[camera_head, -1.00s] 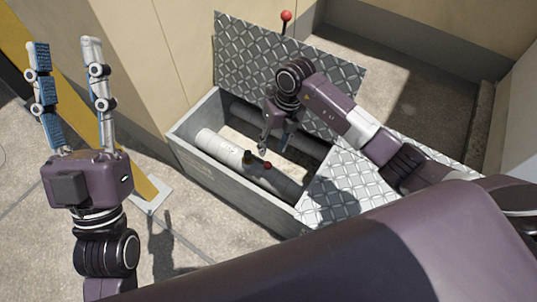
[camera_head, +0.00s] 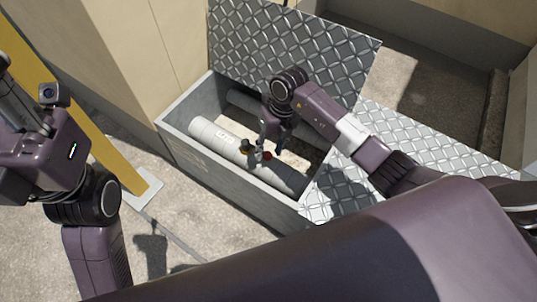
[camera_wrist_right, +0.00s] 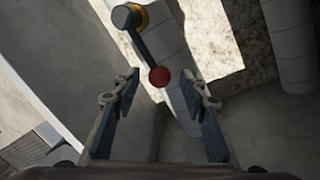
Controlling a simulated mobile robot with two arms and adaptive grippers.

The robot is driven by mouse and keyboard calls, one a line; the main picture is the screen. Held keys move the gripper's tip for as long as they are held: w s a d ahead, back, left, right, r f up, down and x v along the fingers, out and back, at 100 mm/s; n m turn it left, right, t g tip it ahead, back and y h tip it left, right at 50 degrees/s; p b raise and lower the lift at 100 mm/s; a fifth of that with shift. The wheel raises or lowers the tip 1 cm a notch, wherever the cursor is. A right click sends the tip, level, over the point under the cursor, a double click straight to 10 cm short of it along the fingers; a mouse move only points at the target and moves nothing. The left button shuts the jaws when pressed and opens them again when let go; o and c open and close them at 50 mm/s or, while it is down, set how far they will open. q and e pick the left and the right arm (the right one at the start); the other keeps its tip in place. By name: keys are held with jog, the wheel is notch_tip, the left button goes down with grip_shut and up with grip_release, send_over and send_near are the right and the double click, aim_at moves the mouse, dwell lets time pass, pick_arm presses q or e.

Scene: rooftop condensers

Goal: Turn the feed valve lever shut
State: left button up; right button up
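The feed valve lever (camera_wrist_right: 143,50) is a dark bar with a red ball knob (camera_wrist_right: 160,76) at its end and a yellow-collared hub (camera_wrist_right: 134,15) on a pale pipe (camera_wrist_right: 172,55). In the head view the red knob (camera_head: 267,156) and hub (camera_head: 246,147) sit on the pipe inside the open pit. My right gripper (camera_wrist_right: 166,82) is open, its fingers on either side of the knob with gaps showing. It also shows in the head view (camera_head: 273,149), reaching down into the pit. My left gripper (camera_head: 12,92) is cut off at the left edge, its fingertips out of view.
The concrete pit (camera_head: 235,185) holds a second pipe (camera_head: 240,100) farther back. A raised tread-plate lid (camera_head: 240,50) stands behind it, and another tread plate (camera_head: 340,200) covers the right part. A yellow post (camera_head: 85,110) stands at left. Bare ground (camera_head: 190,235) lies in front.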

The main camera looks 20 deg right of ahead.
jog(key=shift+a+f, duration=0.15)
jog(key=shift+f, duration=0.45)
grip_shut()
